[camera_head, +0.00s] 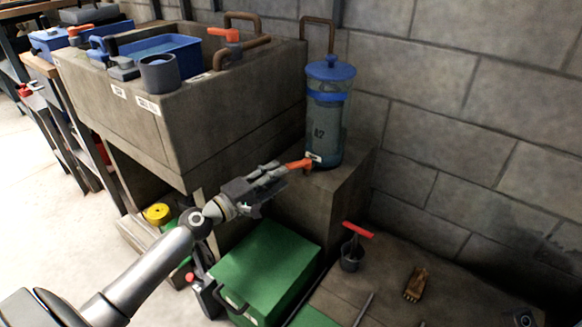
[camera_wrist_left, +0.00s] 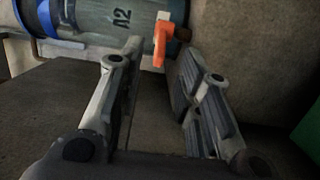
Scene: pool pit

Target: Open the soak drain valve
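An orange valve lever (camera_head: 299,164) sits at the foot of a clear cylinder (camera_head: 325,120) marked A2, with blue lid and band, on a stone ledge. My left gripper (camera_head: 279,172) is just left of this lever. In the left wrist view, the fingers (camera_wrist_left: 157,72) are apart with nothing between them, and the orange lever (camera_wrist_left: 161,40) shows just beyond the fingertips, roughly in line with the gap. I cannot see contact. A white tag beside the lever is too small to read. My right gripper is not in view.
A stone sink block (camera_head: 185,120) stands at left, with a blue basin (camera_head: 160,52), a grey cup (camera_head: 159,74) and another orange-handled valve (camera_head: 224,34). A green box (camera_head: 268,262) is below my gripper. A red-handled tool stands in a dark pot (camera_head: 352,257). A block wall rises behind.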

